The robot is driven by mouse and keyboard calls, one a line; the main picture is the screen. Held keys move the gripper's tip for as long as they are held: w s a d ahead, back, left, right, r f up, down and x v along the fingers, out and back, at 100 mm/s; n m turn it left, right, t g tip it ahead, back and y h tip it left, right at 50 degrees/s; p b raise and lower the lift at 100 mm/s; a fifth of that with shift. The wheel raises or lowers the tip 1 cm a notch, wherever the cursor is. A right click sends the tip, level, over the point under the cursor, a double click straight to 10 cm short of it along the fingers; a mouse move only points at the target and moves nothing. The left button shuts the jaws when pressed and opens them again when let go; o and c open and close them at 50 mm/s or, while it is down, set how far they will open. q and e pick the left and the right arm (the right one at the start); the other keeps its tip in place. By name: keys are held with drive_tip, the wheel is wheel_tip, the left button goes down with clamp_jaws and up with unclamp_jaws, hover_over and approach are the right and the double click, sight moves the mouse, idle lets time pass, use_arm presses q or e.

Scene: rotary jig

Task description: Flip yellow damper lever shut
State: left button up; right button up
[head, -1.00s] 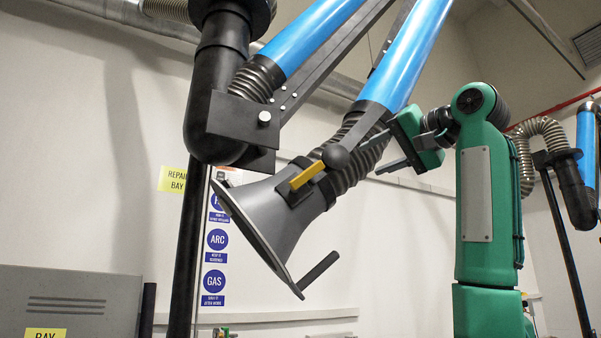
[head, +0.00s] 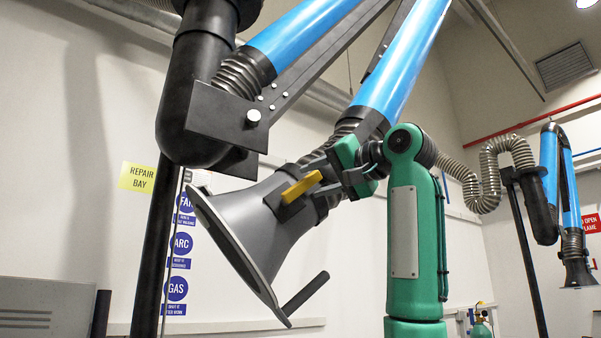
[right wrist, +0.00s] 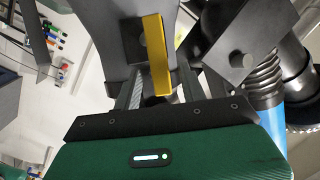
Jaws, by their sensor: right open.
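The yellow damper lever (head: 302,187) sits on a dark mounting plate (head: 291,205) on the neck of the grey extraction hood (head: 232,225). It slants up to the right in the head view. My right gripper (head: 318,176) is open at the lever's upper right end. In the right wrist view the yellow lever (right wrist: 157,55) stands lengthwise, its near end between the two spread fingers of my right gripper (right wrist: 160,80). I cannot tell whether a finger touches it. My left gripper is not in view.
A black handle (head: 305,291) sticks out from the hood's lower rim. The blue duct arm (head: 405,55) and a black bracket (head: 228,118) are close above. A grey cabinet (head: 40,300) stands at lower left. A second extraction arm (head: 570,190) hangs at far right.

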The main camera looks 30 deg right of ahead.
sight(302, 184)
drive_tip(key=p+x, duration=0.2)
drive_tip(key=x, duration=0.2)
drive_tip(key=shift+w+r, duration=0.1)
drive_tip(key=shift+r, duration=0.05)
drive_tip(key=shift+w+a, duration=0.1)
drive_tip(key=shift+w, duration=0.2)
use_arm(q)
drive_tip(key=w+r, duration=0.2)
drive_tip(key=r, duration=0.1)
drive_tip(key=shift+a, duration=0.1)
use_arm(e)
clamp_jaws()
